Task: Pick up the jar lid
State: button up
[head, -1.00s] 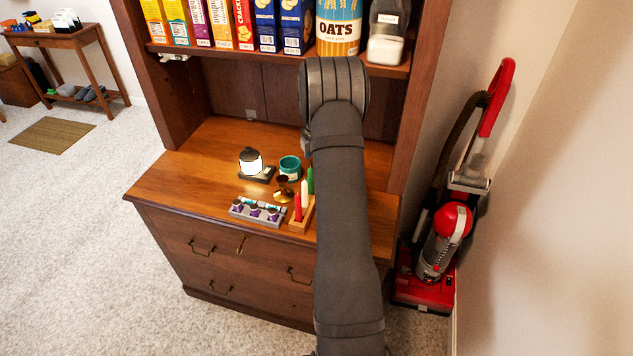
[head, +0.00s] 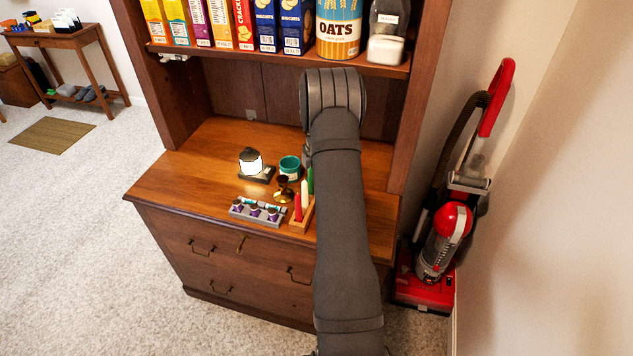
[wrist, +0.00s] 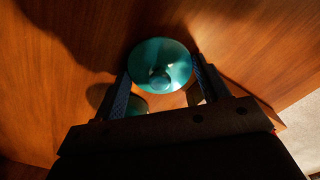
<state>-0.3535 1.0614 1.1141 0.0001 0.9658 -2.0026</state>
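The jar lid (wrist: 160,65) is a round teal disc with a small round feature in its middle, seen in the wrist view over the wooden counter. My gripper (wrist: 162,66) has its two fingers apart, one on each side of the disc. I see no clear grip on it, and any contact with the fingers cannot be told. In the head view my own arm hides the gripper and the lid. A small teal jar (head: 289,168) stands on the counter to the left of my arm.
Left of my arm on the counter (head: 175,180) are a lit lamp (head: 251,162), a brass holder (head: 283,189), a grey tray (head: 235,210) with purple items, and a wooden rack with a red candle (head: 298,207) and a green one.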

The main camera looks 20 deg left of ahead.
jog(key=shift+c, duration=0.7)
jog(key=shift+r, duration=0.1)
jog(key=shift+r, duration=0.55)
notch_tip(320, 180, up, 3)
jog(key=shift+f, duration=0.15)
jog(key=s+d+r, duration=0.2)
jog(key=d+r, duration=0.5)
jog(key=d, duration=0.4)
jog(key=w+a+r, duration=0.1)
jog(key=a, duration=0.9)
jog(key=w+a+r, duration=0.2)
jog(key=a, duration=0.8)
jog(key=shift+s+a+f, duration=0.1)
jog(key=shift+s+f, duration=0.05)
jog(key=shift+f, duration=1.55)
jog(key=shift+s+a+f, duration=0.1)
jog(key=shift+f, duration=1.6)
jog(key=shift+f, duration=0.15)
